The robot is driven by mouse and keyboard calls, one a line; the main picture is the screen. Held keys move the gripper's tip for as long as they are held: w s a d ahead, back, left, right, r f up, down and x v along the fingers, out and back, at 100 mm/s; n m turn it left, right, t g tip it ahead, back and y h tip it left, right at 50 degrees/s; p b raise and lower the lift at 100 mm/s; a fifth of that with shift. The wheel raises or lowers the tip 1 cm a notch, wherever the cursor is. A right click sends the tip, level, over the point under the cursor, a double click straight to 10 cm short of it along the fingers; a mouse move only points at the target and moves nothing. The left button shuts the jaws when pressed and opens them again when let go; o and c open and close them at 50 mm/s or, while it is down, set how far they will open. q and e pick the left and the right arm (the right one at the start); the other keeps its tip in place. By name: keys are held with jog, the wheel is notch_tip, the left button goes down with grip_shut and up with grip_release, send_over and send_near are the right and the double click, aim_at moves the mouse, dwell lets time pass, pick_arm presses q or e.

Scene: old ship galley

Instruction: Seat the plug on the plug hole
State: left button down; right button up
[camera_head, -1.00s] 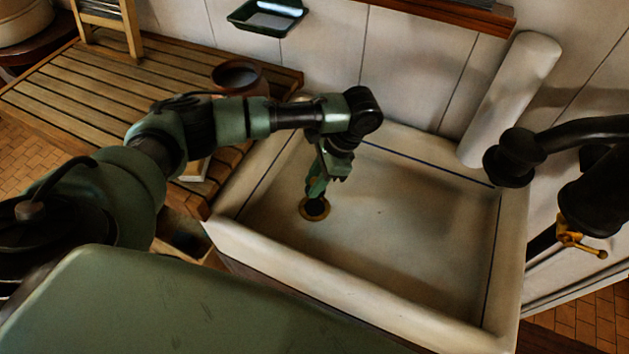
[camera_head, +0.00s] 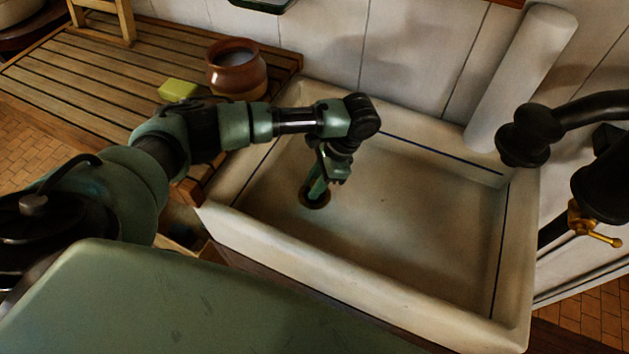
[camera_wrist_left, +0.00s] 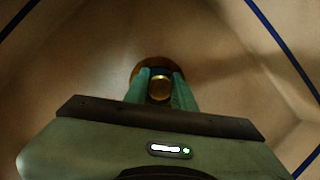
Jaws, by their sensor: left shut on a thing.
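My left gripper (camera_head: 316,190) reaches down into the pale sink (camera_head: 420,250), over the brass-rimmed plug hole (camera_head: 315,203) near the sink's left end. In the left wrist view my left gripper (camera_wrist_left: 160,85) is shut on the plug, whose round brass top (camera_wrist_left: 160,88) shows between the two green fingers. The brown rim of the plug hole (camera_wrist_left: 158,62) shows just behind and around the fingertips. The underside of the plug is hidden, so I cannot tell whether it touches the hole. My right gripper is not in view.
A slatted wooden drainboard (camera_head: 130,65) adjoins the sink's left side, with a brown pot (camera_head: 236,68) and a yellow-green block (camera_head: 179,90) on it. A black tap (camera_head: 530,135) stands at the right. The rest of the sink floor is clear.

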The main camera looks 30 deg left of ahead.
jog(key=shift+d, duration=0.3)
pick_arm(q)
jog(key=shift+f, duration=0.8)
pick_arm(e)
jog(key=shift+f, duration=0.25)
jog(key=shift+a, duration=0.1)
pick_arm(q)
jog(key=c, duration=1.1)
grip_release()
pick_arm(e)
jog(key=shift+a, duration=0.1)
pick_arm(q)
jog(key=shift+b, duration=0.3)
jog(key=b+v, duration=0.1)
jog(key=v, duration=0.6)
jog(key=shift+d, duration=0.1)
jog(key=shift+w+r, duration=0.1)
jog(key=shift+r, duration=0.3)
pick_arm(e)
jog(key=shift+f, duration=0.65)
